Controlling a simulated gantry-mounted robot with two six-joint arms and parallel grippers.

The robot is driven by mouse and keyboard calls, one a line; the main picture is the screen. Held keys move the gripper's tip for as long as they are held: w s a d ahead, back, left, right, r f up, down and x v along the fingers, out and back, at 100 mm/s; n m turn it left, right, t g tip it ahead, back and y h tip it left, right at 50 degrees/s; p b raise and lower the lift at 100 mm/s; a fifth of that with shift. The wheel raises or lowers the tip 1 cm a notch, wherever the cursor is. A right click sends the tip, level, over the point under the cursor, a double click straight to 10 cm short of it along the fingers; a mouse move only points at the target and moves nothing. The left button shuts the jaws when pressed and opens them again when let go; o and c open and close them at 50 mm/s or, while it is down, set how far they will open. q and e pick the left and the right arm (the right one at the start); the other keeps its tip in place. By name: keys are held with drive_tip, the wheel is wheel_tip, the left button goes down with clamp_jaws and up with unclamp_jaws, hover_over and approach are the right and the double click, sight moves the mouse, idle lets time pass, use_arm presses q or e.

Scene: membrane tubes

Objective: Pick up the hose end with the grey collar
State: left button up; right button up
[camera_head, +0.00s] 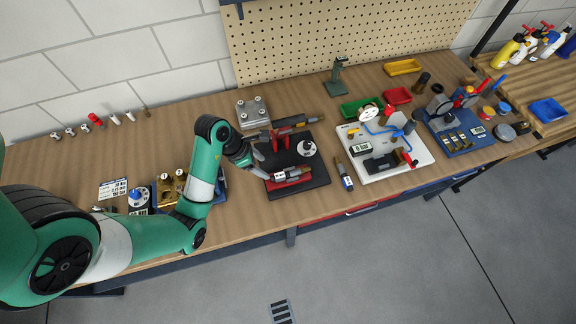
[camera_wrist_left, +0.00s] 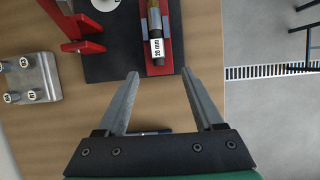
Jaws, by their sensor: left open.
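A hose-like piece with a white "20 mm" label lies in a red cradle on a black plate (camera_head: 315,185). It shows in the head view (camera_head: 281,176) and in the left wrist view (camera_wrist_left: 157,47), where brassy and greyish parts lie beyond the label; I cannot tell for sure that this is the grey collar. My left gripper (camera_head: 259,167) is open and empty at the plate's left side. In the left wrist view its fingertips (camera_wrist_left: 160,74) stand apart, short of the cradle (camera_wrist_left: 159,68), touching nothing visible. My right gripper is out of view.
A separate short labelled tube (camera_head: 343,172) lies on the wooden bench right of the plate. A grey block with studs (camera_head: 251,112) stands behind. A red clamp (camera_head: 282,134) stands on the plate. A white board with blue tubing (camera_head: 407,158) is further right.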

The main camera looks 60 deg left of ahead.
use_arm(q)
drive_tip(key=b, duration=0.3)
hover_over(278, 176)
drive_tip(key=s, duration=0.3)
drive_tip(key=f, duration=0.5)
drive_tip(key=shift+s+a+f, duration=0.15)
drive_tip(key=shift+a+f, duration=0.05)
drive_tip(key=shift+f, duration=0.1)
drive_tip(key=shift+w+f, duration=0.2)
drive_tip(key=b+x, duration=0.1)
drive_tip(key=x, duration=0.4)
drive_tip(key=shift+w+b, duration=0.2)
drive_tip(key=shift+b, duration=0.15)
clamp_jaws()
